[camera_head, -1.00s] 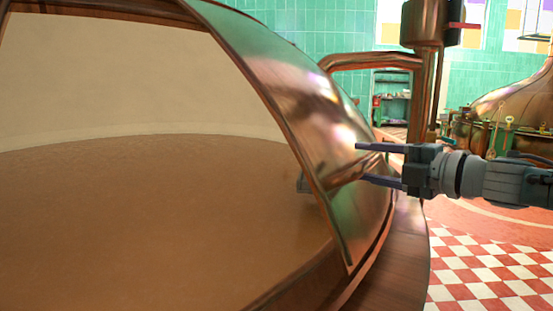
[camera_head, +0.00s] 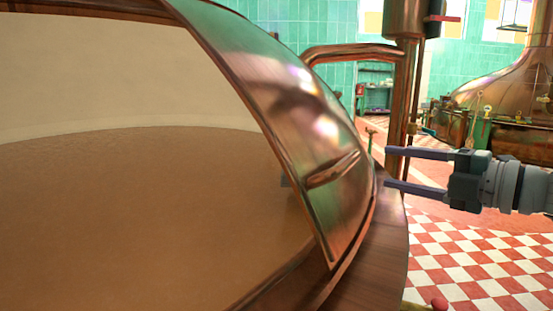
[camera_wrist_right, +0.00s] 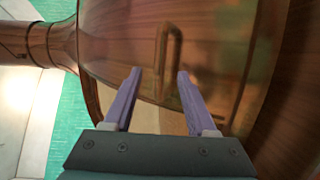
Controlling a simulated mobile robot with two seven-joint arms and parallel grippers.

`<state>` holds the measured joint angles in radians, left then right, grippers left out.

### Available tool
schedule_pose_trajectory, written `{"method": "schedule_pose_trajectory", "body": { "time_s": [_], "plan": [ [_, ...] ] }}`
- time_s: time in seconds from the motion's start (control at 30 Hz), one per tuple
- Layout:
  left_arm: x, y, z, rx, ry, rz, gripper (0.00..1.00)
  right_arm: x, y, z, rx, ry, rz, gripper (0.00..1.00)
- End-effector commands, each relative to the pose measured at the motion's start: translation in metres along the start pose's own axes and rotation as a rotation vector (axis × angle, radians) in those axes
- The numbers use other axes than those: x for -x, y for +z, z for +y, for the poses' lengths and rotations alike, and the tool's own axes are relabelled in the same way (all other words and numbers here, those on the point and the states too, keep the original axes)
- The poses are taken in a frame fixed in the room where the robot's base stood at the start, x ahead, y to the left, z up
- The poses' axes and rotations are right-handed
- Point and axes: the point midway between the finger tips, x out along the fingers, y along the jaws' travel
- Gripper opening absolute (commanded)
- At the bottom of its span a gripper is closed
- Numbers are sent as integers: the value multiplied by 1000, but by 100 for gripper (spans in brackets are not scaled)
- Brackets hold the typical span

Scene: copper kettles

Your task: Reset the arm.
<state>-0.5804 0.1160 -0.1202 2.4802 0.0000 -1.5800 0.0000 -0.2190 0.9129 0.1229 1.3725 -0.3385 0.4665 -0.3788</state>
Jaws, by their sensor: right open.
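My right gripper (camera_head: 388,168) is open and empty in the head view, its two dark fingers pointing left toward the kettle's copper lid (camera_head: 290,105). The fingers stand just right of the lid's edge. A bar handle (camera_head: 333,170) sits on the lid, left of the fingertips and apart from them. In the right wrist view the open fingers (camera_wrist_right: 158,75) point toward the lid, with the handle (camera_wrist_right: 168,60) beyond and between them. My left gripper is not in view.
The large kettle opening (camera_head: 120,190) fills the left, with a wooden rim (camera_head: 365,235) curving below the lid. A copper pipe (camera_head: 402,100) stands behind the gripper. Another copper kettle (camera_head: 510,85) is at the back right.

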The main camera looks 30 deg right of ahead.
Motion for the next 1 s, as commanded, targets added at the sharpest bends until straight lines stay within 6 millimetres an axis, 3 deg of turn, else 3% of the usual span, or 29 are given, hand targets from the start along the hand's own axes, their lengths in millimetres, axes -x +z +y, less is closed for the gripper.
{"method": "schedule_pose_trajectory", "body": {
  "time_s": [0.47,0.63,0.83,1.0],
  "plan": [
    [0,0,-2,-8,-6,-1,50,0,0,0,-3,-1,-1,57],
    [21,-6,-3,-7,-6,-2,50,-2,-13,3,-110,-24,-70,57],
    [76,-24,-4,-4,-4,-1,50,12,-62,0,-508,-154,-331,57],
    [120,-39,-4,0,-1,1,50,55,-129,-4,-883,-360,-578,57]
  ]
}}
